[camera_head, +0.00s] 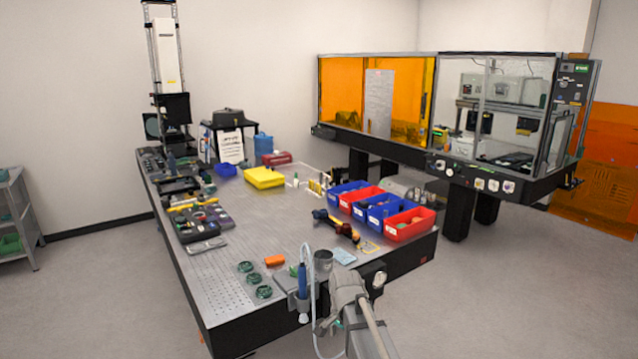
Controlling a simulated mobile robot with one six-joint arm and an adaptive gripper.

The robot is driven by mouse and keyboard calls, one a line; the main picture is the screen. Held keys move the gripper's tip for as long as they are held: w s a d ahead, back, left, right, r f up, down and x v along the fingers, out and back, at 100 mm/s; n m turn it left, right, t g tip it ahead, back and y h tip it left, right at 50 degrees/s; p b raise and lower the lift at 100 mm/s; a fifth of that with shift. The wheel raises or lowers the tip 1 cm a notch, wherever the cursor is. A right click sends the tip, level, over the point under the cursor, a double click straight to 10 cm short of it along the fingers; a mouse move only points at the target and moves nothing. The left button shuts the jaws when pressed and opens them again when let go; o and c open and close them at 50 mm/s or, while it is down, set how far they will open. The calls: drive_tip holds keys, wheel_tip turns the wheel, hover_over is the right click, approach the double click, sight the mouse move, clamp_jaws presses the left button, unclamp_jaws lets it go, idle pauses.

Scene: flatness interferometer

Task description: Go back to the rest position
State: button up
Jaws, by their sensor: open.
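Part of my own grey arm (348,290) shows at the bottom centre, in front of the near edge of the optical table (230,290). The rest position has no mark that I can see.
Blue and red bins (409,224) line the table's right side. A yellow box (264,178) and tools stand farther back. A holder with a blue-handled tool (302,280) is close beside my arm. An orange-windowed enclosure (341,90) stands behind.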

drive_tip(key=s+d+n, duration=0.8)
drive_tip(key=s+d, duration=0.2)
drive_tip(key=s, duration=0.5)
drive_tip(key=shift+s+d+n, duration=0.15)
drive_tip(key=shift+d+n, duration=0.1)
drive_tip(key=shift+n, duration=0.05)
drive_tip(key=shift+c, duration=0.2)
idle(1.0)
